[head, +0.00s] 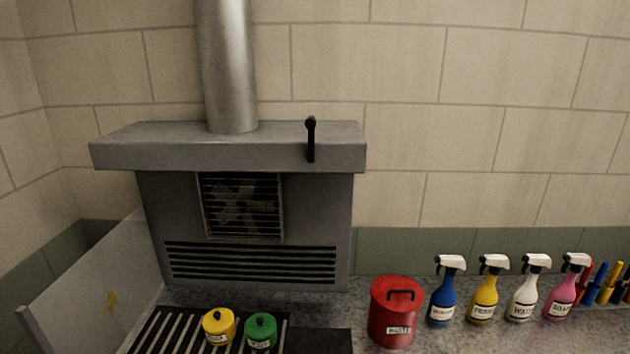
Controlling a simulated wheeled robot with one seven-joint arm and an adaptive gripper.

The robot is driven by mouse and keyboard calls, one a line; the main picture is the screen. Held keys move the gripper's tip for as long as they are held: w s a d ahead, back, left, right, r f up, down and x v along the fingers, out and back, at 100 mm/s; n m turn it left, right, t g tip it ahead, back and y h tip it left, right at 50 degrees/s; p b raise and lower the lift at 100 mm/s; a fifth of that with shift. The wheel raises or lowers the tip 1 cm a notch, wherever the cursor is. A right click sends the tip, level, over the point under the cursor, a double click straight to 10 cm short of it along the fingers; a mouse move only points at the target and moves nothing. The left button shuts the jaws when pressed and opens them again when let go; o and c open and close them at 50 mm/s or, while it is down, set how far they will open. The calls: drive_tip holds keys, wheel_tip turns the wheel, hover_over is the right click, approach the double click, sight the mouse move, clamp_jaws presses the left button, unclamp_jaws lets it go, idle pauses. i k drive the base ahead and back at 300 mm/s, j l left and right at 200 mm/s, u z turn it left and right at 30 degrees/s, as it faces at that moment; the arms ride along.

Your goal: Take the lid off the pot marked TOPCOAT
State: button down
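Two small lidded pots stand side by side on a slatted grate at the bottom of the head view. One is a yellow pot (217,337) with a yellow lid (218,319) and a dark knob. The other is a green pot (261,342) with a green lid (261,326) and a dark knob. Each has a small pale label on its front. The labels are too small to read, so I cannot tell which pot is marked TOPCOAT. Both lids sit on their pots. My gripper is not in view.
A grey extraction hood (250,225) with a black lever (311,140) rises behind the pots. A pale panel (95,290) leans at left. A red bin labelled WASTE (392,325) stands at right, then several spray bottles (483,300). Bare counter lies behind the bin.

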sight(261, 326)
drive_tip(key=i+j, duration=0.1)
drive_tip(key=j, duration=0.25)
drive_tip(key=i+j, duration=0.1)
drive_tip(key=j, duration=0.25)
drive_tip(key=i+j, duration=0.15)
drive_tip(key=j, duration=0.15)
drive_tip(key=i+j, duration=0.1)
drive_tip(key=j, duration=0.25)
